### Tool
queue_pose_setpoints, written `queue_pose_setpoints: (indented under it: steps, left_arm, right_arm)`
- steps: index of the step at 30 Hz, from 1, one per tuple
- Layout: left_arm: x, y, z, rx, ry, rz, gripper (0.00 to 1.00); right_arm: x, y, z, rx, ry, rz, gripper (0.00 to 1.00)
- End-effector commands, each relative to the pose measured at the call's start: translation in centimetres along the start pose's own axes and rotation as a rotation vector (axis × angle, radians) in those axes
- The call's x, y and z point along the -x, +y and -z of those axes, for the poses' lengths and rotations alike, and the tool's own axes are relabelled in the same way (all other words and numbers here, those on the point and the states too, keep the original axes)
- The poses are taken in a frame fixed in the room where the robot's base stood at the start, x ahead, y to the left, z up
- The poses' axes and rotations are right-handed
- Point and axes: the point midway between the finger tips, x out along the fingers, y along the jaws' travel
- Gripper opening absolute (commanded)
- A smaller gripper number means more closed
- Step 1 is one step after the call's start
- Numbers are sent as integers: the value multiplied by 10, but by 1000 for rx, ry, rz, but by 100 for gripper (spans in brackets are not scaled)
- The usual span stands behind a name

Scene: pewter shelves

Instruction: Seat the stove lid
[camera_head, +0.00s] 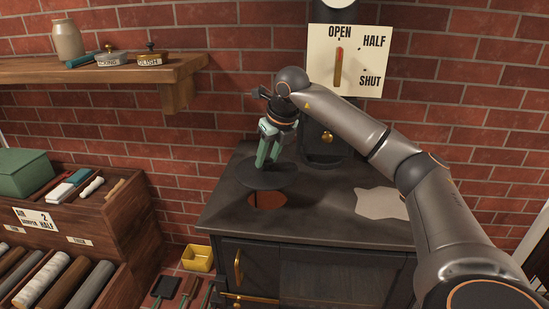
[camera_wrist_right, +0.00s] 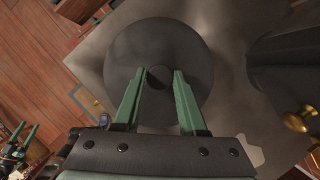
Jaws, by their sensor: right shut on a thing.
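The stove lid (camera_head: 254,180) is a dark round plate, and it also fills the middle of the right wrist view (camera_wrist_right: 158,40). My right gripper (camera_head: 266,160) is shut on the lid's small knob (camera_wrist_right: 160,76), with its green fingers pointing down on either side. The lid looks level and raised over the stove top (camera_head: 320,215). Below and in front of it a round reddish stove hole (camera_head: 267,200) shows, its back part hidden by the lid.
A flue with a brass knob (camera_head: 327,137) rises behind the stove. An OPEN/HALF/SHUT sign (camera_head: 365,70) hangs above. A pale irregular patch (camera_head: 381,203) lies on the right of the stove top. A wooden rack (camera_head: 110,215) and a yellow box (camera_head: 198,259) stand left.

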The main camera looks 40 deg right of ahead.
Motion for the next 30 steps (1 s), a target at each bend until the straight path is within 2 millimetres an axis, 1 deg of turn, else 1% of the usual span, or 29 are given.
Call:
queue_pose_setpoints:
  steps: [5,19,25,30]
  left_arm:
    - [-8,0,-8,0,0,0,76]
    - [-34,-2,-37,0,0,0,76]
    - [-36,-3,-40,0,-1,0,76]
    - [-36,-3,-40,0,-1,0,76]
  right_arm:
    - [-8,0,3,-2,-8,-1,0]
    - [-46,0,19,-3,-8,-1,0]
    - [-54,-1,22,-4,-9,-1,0]
    - [-56,-1,23,-4,-9,-1,0]
